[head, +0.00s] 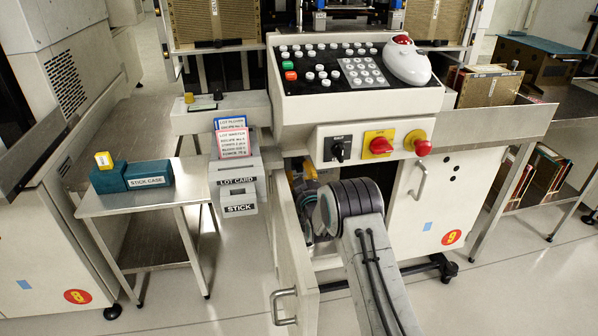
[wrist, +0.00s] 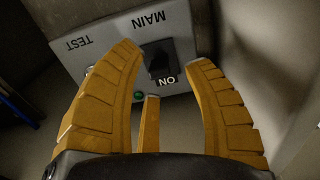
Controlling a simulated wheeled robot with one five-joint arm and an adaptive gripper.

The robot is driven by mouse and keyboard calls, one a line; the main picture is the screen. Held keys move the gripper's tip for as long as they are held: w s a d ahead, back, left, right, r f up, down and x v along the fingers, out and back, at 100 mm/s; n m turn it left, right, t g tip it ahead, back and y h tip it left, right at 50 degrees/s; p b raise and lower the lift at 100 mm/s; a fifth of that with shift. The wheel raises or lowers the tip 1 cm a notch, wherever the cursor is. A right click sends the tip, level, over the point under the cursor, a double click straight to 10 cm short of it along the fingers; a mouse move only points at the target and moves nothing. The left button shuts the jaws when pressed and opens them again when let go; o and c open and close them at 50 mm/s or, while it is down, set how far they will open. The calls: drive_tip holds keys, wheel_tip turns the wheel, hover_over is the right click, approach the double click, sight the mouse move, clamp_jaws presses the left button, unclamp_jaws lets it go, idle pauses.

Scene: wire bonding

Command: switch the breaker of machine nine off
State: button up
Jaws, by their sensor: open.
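The breaker of machine nine shows in the wrist view as a black switch lever (wrist: 155,58) on a grey panel (wrist: 98,66). The panel is marked MAIN, TEST and ON, and the lettering appears upside down. A small green light (wrist: 139,95) sits near the ON mark. My gripper (wrist: 164,62) is open, its yellow fingers spread on either side of the lever; I cannot tell whether they touch it. In the head view my arm reaches into the open cabinet under the console, and the breaker is hidden there. Machine nine carries a red 9 label (head: 452,237).
The open cabinet door (head: 290,240) stands just left of my arm. A rotary switch (head: 340,149), a yellow-backed red knob (head: 380,146) and a red button (head: 418,142) sit above the opening. A side table (head: 150,203) is at the left.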

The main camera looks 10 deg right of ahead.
drive_tip(key=shift+w+b, duration=0.4)
drive_tip(key=shift+w, duration=1)
drive_tip(key=shift+o, duration=0.2)
clamp_jaws()
